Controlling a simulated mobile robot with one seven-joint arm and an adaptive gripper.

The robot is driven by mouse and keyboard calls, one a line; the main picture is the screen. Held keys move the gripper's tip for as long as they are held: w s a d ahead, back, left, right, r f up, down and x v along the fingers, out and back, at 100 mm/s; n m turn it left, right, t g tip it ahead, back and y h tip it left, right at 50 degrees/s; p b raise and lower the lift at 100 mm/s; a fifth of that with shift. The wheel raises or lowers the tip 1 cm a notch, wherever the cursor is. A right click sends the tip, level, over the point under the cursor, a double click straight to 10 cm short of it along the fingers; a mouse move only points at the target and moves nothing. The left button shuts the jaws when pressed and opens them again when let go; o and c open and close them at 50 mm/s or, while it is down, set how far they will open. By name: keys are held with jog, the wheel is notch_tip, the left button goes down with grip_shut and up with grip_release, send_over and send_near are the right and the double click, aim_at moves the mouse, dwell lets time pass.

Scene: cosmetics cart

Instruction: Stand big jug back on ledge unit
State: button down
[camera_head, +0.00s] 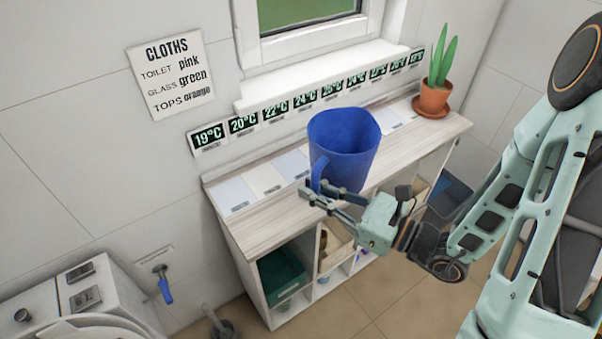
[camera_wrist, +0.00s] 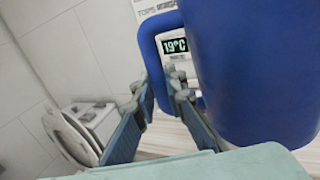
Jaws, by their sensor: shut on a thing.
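The big jug (camera_head: 343,148) is blue, open at the top, and roughly upright over the middle of the ledge unit (camera_head: 262,233). Whether its base touches the pale wood top or hangs just above it, I cannot tell. My gripper (camera_head: 318,192) is shut on the jug's handle, on the near left side of the body. In the wrist view my gripper (camera_wrist: 160,92) has its fingers at the handle, and the blue jug body (camera_wrist: 255,65) fills the right side.
A potted plant (camera_head: 433,97) stands at the unit's far right end. Pale label cards (camera_head: 233,195) lie along the back, below a row of temperature signs (camera_head: 243,124). The unit's left top is clear. Shelves below hold a green bin (camera_head: 283,272). A toilet (camera_head: 88,300) is lower left.

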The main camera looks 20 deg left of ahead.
jog(key=shift+w+a+f+b, duration=1.6)
jog(key=shift+w+f+b, duration=0.15)
jog(key=shift+f+b, duration=0.45)
jog(key=shift+w+a+f+b, duration=1.55)
jog(key=shift+w+f+b, duration=0.25)
jog(key=shift+f+b, duration=0.4)
jog(key=shift+w+a+f+b, duration=1.7)
jog(key=shift+f+b, duration=0.35)
jog(key=shift+b, duration=0.3)
jog(key=shift+d, duration=0.15)
jog(key=shift+f, duration=0.2)
jog(key=c, duration=2)
grip_release()
jog(key=shift+o, duration=0.2)
